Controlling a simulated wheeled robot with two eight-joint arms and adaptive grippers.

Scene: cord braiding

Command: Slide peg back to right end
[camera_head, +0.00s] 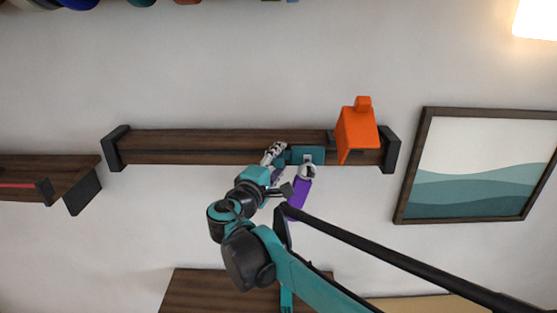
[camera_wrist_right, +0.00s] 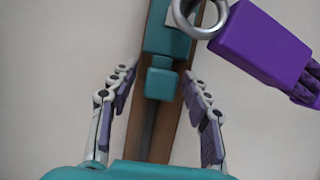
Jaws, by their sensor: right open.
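The teal peg (camera_head: 307,154) sits on the wooden wall rail (camera_head: 200,143), right of its middle and left of the orange item. A purple piece (camera_head: 298,194) hangs from it by a metal ring (camera_head: 307,171). In the right wrist view the peg's body (camera_wrist_right: 167,36) and its small square knob (camera_wrist_right: 161,80) show, with the ring (camera_wrist_right: 199,16) and the purple piece (camera_wrist_right: 262,46) beside them. My right gripper (camera_head: 276,154) is at the peg's left side. Its open fingers (camera_wrist_right: 158,78) stand either side of the knob, with gaps showing. My left gripper is out of view.
An orange item (camera_head: 357,129) hangs near the rail's right end, before the dark end block (camera_head: 390,150). Another end block (camera_head: 116,148) closes the left end. A framed picture (camera_head: 478,216) hangs at right. The rail's left stretch is clear.

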